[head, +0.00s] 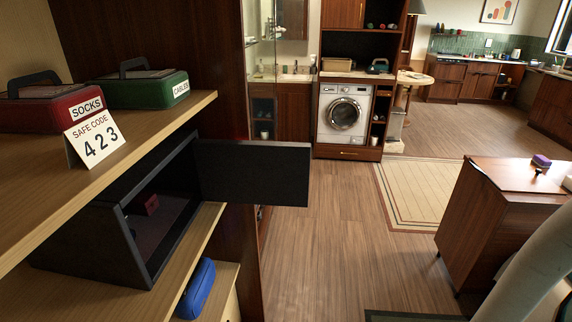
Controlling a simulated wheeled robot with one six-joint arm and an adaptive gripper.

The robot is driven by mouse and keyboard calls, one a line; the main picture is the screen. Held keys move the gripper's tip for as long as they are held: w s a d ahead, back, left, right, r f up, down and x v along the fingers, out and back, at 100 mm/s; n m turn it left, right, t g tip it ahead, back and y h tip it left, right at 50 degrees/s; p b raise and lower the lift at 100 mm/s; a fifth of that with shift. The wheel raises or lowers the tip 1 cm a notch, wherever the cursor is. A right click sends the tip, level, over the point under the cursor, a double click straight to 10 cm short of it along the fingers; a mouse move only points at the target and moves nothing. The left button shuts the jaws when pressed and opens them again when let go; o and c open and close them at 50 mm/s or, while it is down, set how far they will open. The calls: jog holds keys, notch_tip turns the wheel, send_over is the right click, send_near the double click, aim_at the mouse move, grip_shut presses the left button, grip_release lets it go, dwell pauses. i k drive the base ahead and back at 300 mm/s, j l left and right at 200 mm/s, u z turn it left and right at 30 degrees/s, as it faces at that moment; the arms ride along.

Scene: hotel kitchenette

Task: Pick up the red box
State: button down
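The safe door (262,174) is swung out to the right. A larger red box labelled "SOCKS" (40,118), with a dark handle, stands on the upper shelf at the far left and is cut off by the picture's edge. My gripper is not in view; a pale curved piece at the lower right looks like part of my arm.
A card reading "SAFE CODE 423" (96,137) and a green box labelled "CABLES" (145,92) stand on the upper shelf. A blue case (196,289) lies on a lower shelf. A wooden cabinet (490,210) stands at right. The floor (320,250) between is clear.

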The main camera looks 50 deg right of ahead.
aim_at(145, 204)
jog(key=l+z, duration=0.1)
jog(key=z, duration=0.3)
jog(key=i+z, duration=0.1)
jog(key=z, duration=0.7)
jog(key=i+z, duration=0.15)
jog(key=z, duration=0.3)
jog(key=i+l, duration=0.1)
jog(key=i, duration=3.4)
jog(key=i+l+u, duration=0.2)
jog(key=i, duration=0.2)
jog(key=i+l+u, duration=0.15)
jog(key=i, duration=0.25)
jog(key=i+l+u, duration=0.2)
jog(key=i, duration=0.2)
jog(key=u, duration=4.1)
jog(key=i+j+z, duration=0.4)
jog(key=j, duration=0.25)
jog(key=j+z, duration=0.2)
jog(key=i+j+z, duration=0.2)
jog(key=j, duration=0.25)
jog(key=k, duration=0.1)
